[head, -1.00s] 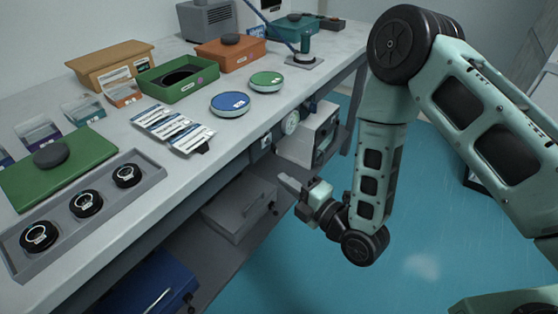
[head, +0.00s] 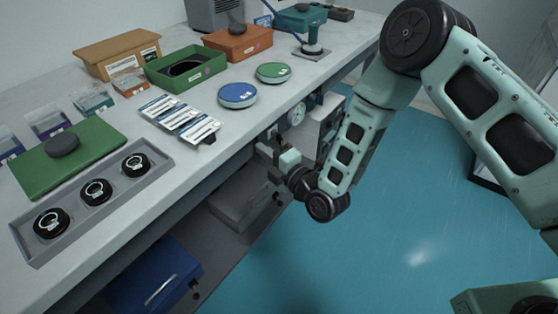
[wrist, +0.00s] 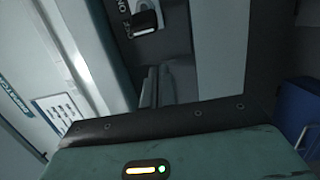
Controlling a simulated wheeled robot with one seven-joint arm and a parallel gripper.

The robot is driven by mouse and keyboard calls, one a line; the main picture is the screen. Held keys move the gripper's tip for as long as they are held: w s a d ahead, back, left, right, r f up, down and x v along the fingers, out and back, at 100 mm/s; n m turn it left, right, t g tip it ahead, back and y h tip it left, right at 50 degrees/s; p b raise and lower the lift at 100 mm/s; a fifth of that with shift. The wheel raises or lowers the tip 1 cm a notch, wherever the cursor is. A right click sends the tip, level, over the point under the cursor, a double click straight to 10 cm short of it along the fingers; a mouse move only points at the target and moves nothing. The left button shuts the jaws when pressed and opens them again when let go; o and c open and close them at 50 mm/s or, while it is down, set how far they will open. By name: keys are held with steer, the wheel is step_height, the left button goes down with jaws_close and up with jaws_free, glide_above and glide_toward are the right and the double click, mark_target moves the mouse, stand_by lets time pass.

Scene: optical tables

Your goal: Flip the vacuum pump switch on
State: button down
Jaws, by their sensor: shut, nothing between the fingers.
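In the head view my gripper (head: 268,148) is at the bench's front edge, left of a round gauge (head: 297,114), and the switch is not clearly visible there. A pale boxy unit (head: 326,112), perhaps the pump, stands under the bench, partly behind my arm.
The bench top (head: 225,120) overhangs the working area. A grey box (head: 240,200) and a blue case (head: 155,280) sit on the lower shelf. A tray (head: 150,190) with black round parts lies on the bench. Blue floor at the right is open.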

steer(key=shift+w+d, duration=0.2)
steer(key=shift+d, duration=0.45)
steer(key=shift+w+d, duration=0.25)
steer(key=shift+d, duration=0.35)
steer(key=shift+w+d, duration=0.2)
steer(key=shift+d, duration=0.45)
steer(key=shift+w+d+f+n+g+y+b, duration=0.1)
steer(key=shift+d+n+g+y+b, duration=0.25)
steer(key=shift+n+g+y+b, duration=0.3)
steer(key=d+n+g+y+b, duration=0.4)
steer(key=d+n+g+b, duration=0.3)
steer(key=d, duration=1.3)
steer(key=g, duration=0.3)
steer(key=shift+d+y, duration=0.2)
steer(key=shift+y, duration=0.15)
steer(key=shift+a, duration=0.1)
